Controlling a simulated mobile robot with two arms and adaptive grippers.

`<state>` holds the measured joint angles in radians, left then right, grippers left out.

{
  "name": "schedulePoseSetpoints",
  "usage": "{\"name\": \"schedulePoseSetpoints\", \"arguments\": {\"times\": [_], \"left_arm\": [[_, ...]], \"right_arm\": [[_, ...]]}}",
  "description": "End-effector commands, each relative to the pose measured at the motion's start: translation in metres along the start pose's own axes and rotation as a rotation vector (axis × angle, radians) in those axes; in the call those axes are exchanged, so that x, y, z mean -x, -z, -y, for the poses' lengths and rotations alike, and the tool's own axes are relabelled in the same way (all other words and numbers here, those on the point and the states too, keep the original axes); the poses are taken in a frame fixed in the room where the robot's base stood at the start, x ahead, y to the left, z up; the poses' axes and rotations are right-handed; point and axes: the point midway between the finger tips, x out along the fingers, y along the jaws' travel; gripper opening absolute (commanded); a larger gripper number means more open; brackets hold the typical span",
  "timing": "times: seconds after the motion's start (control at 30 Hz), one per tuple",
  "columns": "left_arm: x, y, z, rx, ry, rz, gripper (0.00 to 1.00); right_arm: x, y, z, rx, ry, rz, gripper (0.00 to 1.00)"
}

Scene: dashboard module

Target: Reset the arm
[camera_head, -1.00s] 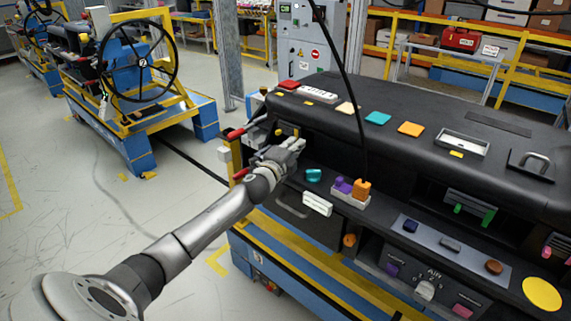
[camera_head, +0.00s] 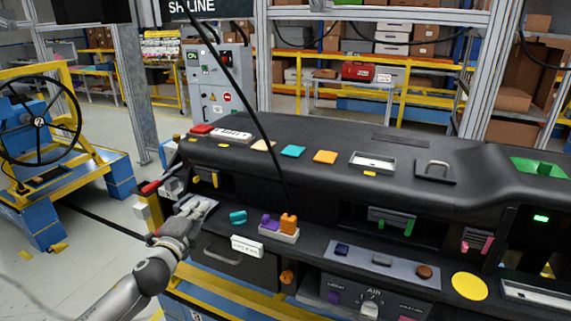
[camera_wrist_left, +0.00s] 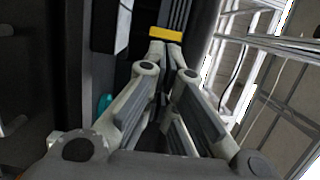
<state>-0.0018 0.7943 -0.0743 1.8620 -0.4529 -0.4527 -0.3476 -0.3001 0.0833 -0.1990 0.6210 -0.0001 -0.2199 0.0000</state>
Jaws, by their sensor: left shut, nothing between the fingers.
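My left gripper (camera_head: 203,206) is shut and empty. It is at the left end of the black dashboard module (camera_head: 340,140), in front of a vent with a yellow tab (camera_head: 215,180). In the left wrist view the gripper (camera_wrist_left: 166,62) has its fingers together, pointing towards the yellow tab (camera_wrist_left: 166,34). I cannot tell whether the fingertips touch the vent. A teal knob (camera_head: 238,217) is just right of the gripper and shows partly behind a finger in the wrist view (camera_wrist_left: 104,103). My right gripper is not in view.
A small tray (camera_head: 279,233) with purple and orange pieces is right of the teal knob. A white block (camera_head: 247,246) is below it. A dark cable hangs across the dashboard. A steering wheel station (camera_head: 38,122) stands left, with open floor between.

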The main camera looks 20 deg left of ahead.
Motion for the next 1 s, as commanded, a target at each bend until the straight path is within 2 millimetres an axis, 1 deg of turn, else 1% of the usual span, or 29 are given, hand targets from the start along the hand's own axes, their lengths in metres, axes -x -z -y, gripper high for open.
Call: {"name": "schedulePoseSetpoints", "arguments": {"times": [0.07, 0.17, 0.27, 0.3, 0.37, 0.4, 0.47, 0.5, 0.57, 0.6, 0.67, 0.7, 0.8, 1.0], "left_arm": [[0.001, 0.001, -0.002, 0.006, -0.004, 0.002, 0.0], [0.01, 0.008, -0.018, 0.066, -0.041, 0.021, 0.0], [0.037, 0.023, -0.057, 0.21, -0.141, 0.077, 0.0], [0.053, 0.031, -0.076, 0.285, -0.197, 0.111, 0.0], [0.082, 0.044, -0.107, 0.408, -0.295, 0.172, 0.0], [0.103, 0.054, -0.127, 0.489, -0.364, 0.217, 0.0], [0.138, 0.069, -0.153, 0.602, -0.469, 0.284, 0.0], [0.161, 0.078, -0.167, 0.671, -0.537, 0.329, 0.0], [0.192, 0.091, -0.184, 0.755, -0.63, 0.391, 0.0], [0.212, 0.099, -0.193, 0.801, -0.685, 0.428, 0.0], [0.238, 0.11, -0.202, 0.862, -0.758, 0.477, 0.0], [0.254, 0.117, -0.207, 0.894, -0.803, 0.508, 0.0], [0.29, 0.132, -0.214, 0.967, -0.903, 0.575, 0.0], [0.353, 0.158, -0.218, 1.078, -1.078, 0.694, 0.0]], "right_arm": [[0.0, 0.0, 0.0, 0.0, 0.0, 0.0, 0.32], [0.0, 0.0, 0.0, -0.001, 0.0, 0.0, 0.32], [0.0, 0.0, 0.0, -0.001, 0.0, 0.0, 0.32], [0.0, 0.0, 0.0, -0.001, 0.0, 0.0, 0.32], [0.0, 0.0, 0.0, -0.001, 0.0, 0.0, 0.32], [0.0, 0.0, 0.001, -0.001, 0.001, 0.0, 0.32], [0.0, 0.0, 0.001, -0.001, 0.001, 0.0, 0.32], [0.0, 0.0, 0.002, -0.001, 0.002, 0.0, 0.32], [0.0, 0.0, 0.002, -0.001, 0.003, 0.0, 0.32], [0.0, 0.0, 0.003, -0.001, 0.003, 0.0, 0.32], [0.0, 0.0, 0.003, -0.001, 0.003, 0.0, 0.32], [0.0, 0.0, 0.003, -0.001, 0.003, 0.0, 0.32], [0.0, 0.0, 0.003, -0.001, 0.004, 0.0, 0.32], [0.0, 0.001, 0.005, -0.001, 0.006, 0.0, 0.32]]}}
